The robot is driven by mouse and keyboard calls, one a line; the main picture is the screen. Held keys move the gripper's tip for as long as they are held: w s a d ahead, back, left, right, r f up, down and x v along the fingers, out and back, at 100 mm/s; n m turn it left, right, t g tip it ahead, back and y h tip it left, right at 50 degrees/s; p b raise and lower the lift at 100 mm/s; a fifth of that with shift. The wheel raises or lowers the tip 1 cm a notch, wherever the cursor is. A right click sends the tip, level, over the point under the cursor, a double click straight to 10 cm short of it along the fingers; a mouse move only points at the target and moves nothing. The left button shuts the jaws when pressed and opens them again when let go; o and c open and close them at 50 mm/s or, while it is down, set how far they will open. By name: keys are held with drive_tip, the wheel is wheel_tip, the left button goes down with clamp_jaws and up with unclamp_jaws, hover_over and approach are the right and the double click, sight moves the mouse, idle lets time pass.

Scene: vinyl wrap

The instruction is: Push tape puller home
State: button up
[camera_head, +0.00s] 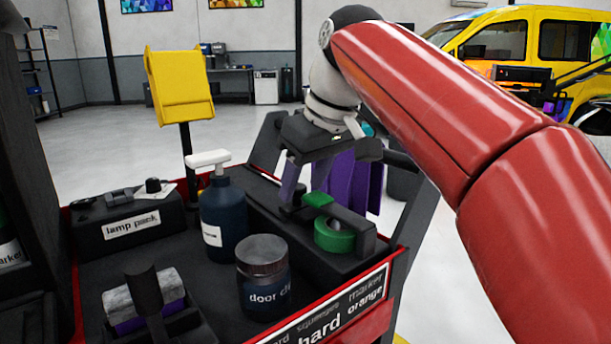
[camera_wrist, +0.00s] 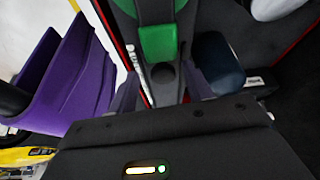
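The tape unit is a black holder (camera_head: 366,241) at the right side of the cart, with a green tape roll (camera_head: 334,237) in it. A small green block (camera_head: 318,199), which looks like the puller, sits behind the roll. In the wrist view the green block (camera_wrist: 158,43) lies ahead on the black rail, with a dark round knob nearer to me. My gripper (camera_head: 302,192) is low over the rear end of the unit. In the wrist view its fingers (camera_wrist: 161,88) stand apart, one each side of the rail. Contact with the block cannot be told.
A blue pump bottle (camera_head: 223,213) and a dark jar (camera_head: 263,277) stand left of the unit. A lamp pack box (camera_head: 130,222) is farther left. A purple bin (camera_head: 354,181) hangs behind the unit. The cart has a red rim (camera_head: 330,308).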

drive_tip(key=p+v, duration=0.2)
drive_tip(key=v, duration=0.6)
drive_tip(key=shift+p, duration=0.35)
